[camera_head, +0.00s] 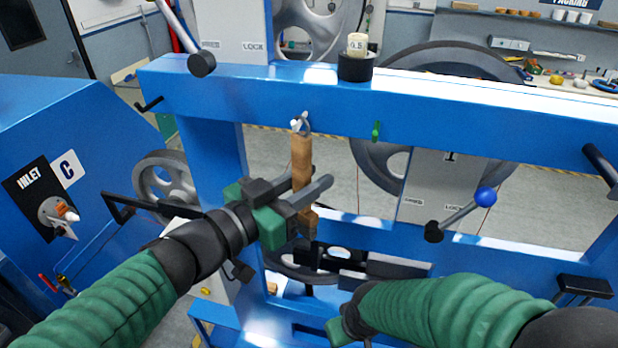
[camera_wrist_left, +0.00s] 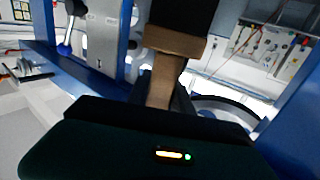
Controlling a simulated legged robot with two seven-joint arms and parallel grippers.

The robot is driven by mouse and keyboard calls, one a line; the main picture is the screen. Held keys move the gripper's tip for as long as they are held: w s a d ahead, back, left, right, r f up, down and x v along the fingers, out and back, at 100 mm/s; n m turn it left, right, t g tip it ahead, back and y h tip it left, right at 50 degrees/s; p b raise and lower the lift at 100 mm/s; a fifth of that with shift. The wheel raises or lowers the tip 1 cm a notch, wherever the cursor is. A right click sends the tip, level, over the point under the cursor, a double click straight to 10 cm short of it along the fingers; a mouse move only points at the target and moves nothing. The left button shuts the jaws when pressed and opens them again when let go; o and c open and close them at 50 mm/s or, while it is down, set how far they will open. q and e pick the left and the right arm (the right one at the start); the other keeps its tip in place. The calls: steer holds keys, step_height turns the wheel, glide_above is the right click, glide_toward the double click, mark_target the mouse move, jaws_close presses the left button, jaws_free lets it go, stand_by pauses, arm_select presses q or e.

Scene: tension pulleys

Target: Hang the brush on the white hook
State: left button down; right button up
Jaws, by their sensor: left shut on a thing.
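The brush (camera_head: 302,158) is a wooden piece held upright in front of the blue frame, its upper end right at the white hook (camera_head: 297,125). I cannot tell whether the hook passes through it. My left gripper (camera_head: 314,182) is shut on the brush's handle below the hook. In the left wrist view the brush (camera_wrist_left: 174,41) shows its narrow handle, a wider wooden block and a dark part beyond. My right gripper (camera_head: 345,326) is low at the bottom centre, mostly hidden behind my right forearm, away from the brush.
The blue frame (camera_head: 215,93) spans the view, with its crossbar behind the brush. A green hook (camera_head: 376,131) is to the right of the white one. A black-handled lever with a blue ball (camera_head: 485,197) sticks out at right.

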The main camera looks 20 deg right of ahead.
stand_by(0.3)
arm_select(q)
steer(key=c, duration=1.1)
jaws_free()
steer(key=shift+o, duration=0.2)
